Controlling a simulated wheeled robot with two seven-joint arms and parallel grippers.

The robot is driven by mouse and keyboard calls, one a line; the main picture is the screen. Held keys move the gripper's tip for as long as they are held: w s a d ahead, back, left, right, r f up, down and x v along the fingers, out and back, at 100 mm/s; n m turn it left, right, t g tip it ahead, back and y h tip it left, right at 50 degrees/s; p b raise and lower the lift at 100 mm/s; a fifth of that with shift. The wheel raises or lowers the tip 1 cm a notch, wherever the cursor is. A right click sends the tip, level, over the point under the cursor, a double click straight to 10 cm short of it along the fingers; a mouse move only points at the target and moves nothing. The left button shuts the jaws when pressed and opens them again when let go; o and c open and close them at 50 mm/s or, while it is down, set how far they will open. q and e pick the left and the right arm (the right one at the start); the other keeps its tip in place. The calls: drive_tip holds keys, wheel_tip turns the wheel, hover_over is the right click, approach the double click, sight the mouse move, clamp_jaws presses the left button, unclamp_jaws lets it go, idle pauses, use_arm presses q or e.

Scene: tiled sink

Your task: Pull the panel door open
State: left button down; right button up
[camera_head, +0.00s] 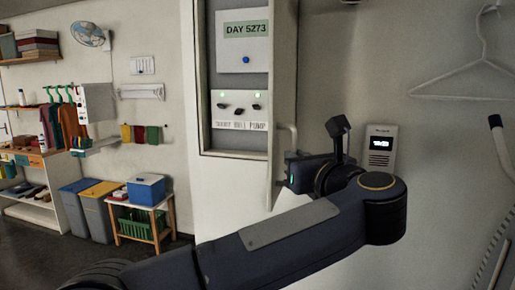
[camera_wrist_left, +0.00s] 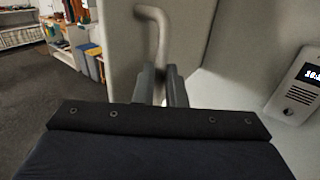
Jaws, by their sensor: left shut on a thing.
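The panel door (camera_head: 284,70) is a pale hinged door, seen nearly edge-on at the right side of the wall cabinet. It stands swung out, and the cabinet interior (camera_head: 240,85) shows. Its curved bar handle (camera_head: 291,132) is on the door's outer face. In the left wrist view the handle (camera_wrist_left: 158,30) runs down between the fingers in front of the pale door face (camera_wrist_left: 122,50). My left gripper (camera_head: 292,165) is shut on the handle, and it also shows in the left wrist view (camera_wrist_left: 162,85). My right gripper is in neither view.
A wall intercom (camera_head: 380,147) is close to the right of my left wrist. A white hanger (camera_head: 475,65) hangs at the upper right. Bins (camera_head: 85,210) and a small table with a blue box (camera_head: 146,190) stand at the left, with dark floor in front.

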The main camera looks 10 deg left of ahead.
use_arm(q)
drive_tip(key=shift+w+d+r, duration=0.1)
drive_tip(key=shift+w+d, duration=0.05)
drive_tip(key=shift+d, duration=0.4)
drive_tip(key=shift+w+d, duration=0.15)
drive_tip(key=shift+d, duration=0.4)
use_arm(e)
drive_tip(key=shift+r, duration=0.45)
use_arm(q)
drive_tip(key=c, duration=1.8)
unclamp_jaws()
drive_tip(key=shift+w, duration=0.15)
drive_tip(key=o, duration=0.3)
drive_tip(key=shift+w+f, duration=0.25)
drive_tip(key=shift+w, duration=0.15)
drive_tip(key=b+v, duration=0.1)
drive_tip(key=v, duration=0.7)
drive_tip(key=shift+s+r+b, duration=0.15)
drive_tip(key=shift+s+b, duration=0.05)
drive_tip(key=shift+b, duration=0.15)
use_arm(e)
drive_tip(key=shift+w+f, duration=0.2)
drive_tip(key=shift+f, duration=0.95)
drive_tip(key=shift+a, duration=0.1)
